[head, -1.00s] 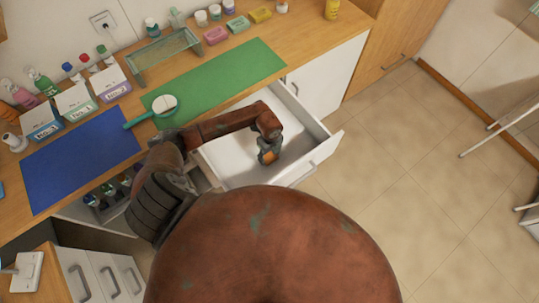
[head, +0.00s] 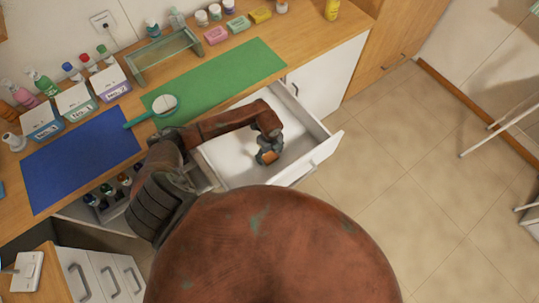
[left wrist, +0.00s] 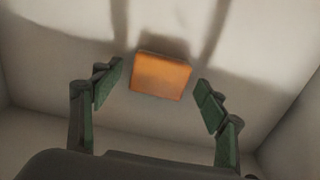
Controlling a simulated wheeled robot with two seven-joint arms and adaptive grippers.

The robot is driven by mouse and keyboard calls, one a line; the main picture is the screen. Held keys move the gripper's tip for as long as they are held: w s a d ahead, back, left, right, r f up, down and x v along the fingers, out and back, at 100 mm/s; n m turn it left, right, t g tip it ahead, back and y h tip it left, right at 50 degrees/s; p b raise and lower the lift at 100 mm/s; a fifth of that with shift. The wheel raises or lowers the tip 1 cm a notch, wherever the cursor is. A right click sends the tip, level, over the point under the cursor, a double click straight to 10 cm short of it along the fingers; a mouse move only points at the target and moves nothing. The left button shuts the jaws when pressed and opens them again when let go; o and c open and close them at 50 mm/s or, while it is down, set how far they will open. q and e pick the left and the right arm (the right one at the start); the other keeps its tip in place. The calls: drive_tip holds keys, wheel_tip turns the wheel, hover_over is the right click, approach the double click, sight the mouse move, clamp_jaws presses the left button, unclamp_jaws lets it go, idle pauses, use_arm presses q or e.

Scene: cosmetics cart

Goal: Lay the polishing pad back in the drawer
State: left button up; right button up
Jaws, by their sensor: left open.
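The polishing pad (left wrist: 160,75) is an orange block. In the left wrist view it lies on the pale floor of the drawer, between and a little beyond my open fingertips, with a gap on both sides. It also shows in the head view (head: 269,157), just below my left gripper. My left gripper (left wrist: 158,88) is open and empty; in the head view (head: 268,149) it reaches down into the drawer. The white drawer (head: 228,163) is pulled out from under the worktop. My right gripper is not in view.
A green mat (head: 230,78) and a blue mat (head: 80,160) lie on the wooden worktop. A teal hand mirror (head: 163,105) lies at the green mat's left end. A glass rack (head: 165,57), labelled boxes and bottles stand behind.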

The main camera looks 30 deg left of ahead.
sight(270, 156)
use_arm(q)
wheel_tip(270, 156, up, 11)
idle(0.3)
drive_tip(key=shift+r, duration=0.1)
